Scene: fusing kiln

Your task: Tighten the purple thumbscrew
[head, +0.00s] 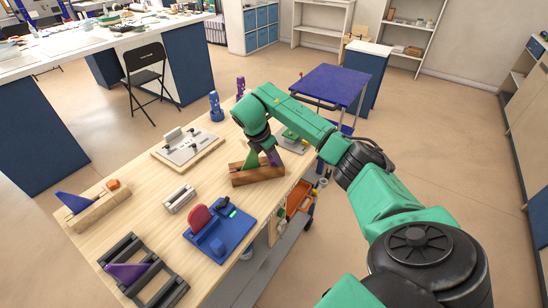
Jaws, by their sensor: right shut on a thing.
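A wooden block (257,179) sits near the right edge of the light wood table, with a green wedge (250,161) standing on it. A small purple part (274,159), which looks like the purple thumbscrew, shows at the block's right end. My right gripper (268,154) points down over the block and is shut on this purple part. The fingers hide much of the contact, so the screw's seating cannot be told. My left gripper is not in view.
Another wooden block (102,209) has a blue wedge and orange knob. A black frame (165,293) with a purple wedge, a blue fixture (238,231) and a grey plate (187,147) stand around. Blue (216,107) and purple (240,86) upright pieces stand at the back.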

